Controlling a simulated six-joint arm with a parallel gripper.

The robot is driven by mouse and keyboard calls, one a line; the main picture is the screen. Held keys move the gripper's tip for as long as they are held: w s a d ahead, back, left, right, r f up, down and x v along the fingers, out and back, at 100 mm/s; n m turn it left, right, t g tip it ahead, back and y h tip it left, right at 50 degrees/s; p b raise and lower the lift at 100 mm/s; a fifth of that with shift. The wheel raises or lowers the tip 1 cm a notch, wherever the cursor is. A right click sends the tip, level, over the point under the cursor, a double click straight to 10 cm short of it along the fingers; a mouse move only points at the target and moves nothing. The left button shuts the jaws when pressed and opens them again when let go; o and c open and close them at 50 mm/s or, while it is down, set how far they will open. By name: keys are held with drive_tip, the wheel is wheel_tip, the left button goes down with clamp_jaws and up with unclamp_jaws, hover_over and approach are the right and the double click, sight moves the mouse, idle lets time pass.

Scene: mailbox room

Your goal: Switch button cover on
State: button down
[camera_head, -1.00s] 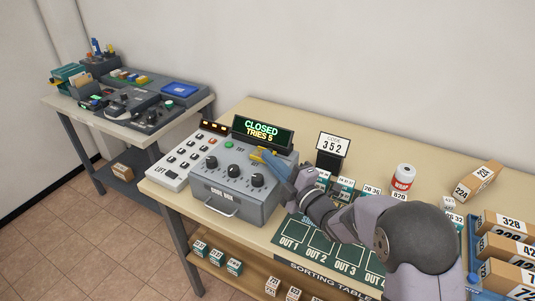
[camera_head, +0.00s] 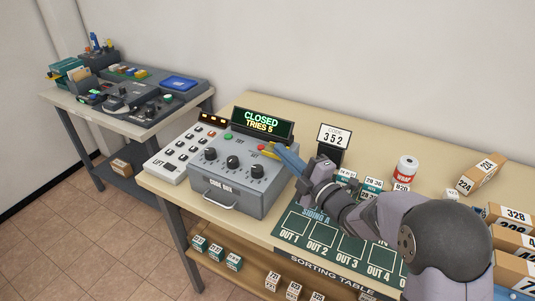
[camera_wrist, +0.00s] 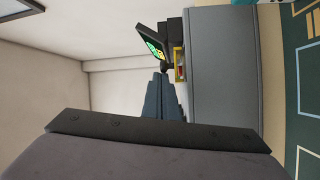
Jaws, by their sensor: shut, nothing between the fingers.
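A grey code box (camera_head: 228,185) stands on the table with dark knobs, a green button (camera_head: 228,136) and a display (camera_head: 262,124) reading CLOSED, TRIES 5. At its right top edge, a yellow cover (camera_head: 268,153) shows beside a red button (camera_head: 261,147). The yellow piece with red inside also shows in the wrist view (camera_wrist: 179,64). My gripper (camera_head: 277,150) is shut and empty, its blue fingers close at the right of the yellow cover. Whether they touch it I cannot tell. The fingers (camera_wrist: 161,82) hide part of the box's edge in the wrist view.
A keypad (camera_head: 186,152) lies left of the code box. Small labelled boxes, a can (camera_head: 406,169) and cartons (camera_head: 482,174) stand to the right. A second table (camera_head: 126,100) is at the left.

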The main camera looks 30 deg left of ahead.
drive_tip(key=shift+d, duration=0.3)
drive_tip(key=shift+d+f, duration=0.1)
drive_tip(key=shift+d, duration=0.05)
drive_tip(key=b+v, duration=0.2)
drive_tip(key=v, duration=0.7)
drive_tip(key=shift+s+d+b, duration=0.25)
drive_tip(key=shift+d+b, duration=0.05)
drive_tip(key=shift+d, duration=0.05)
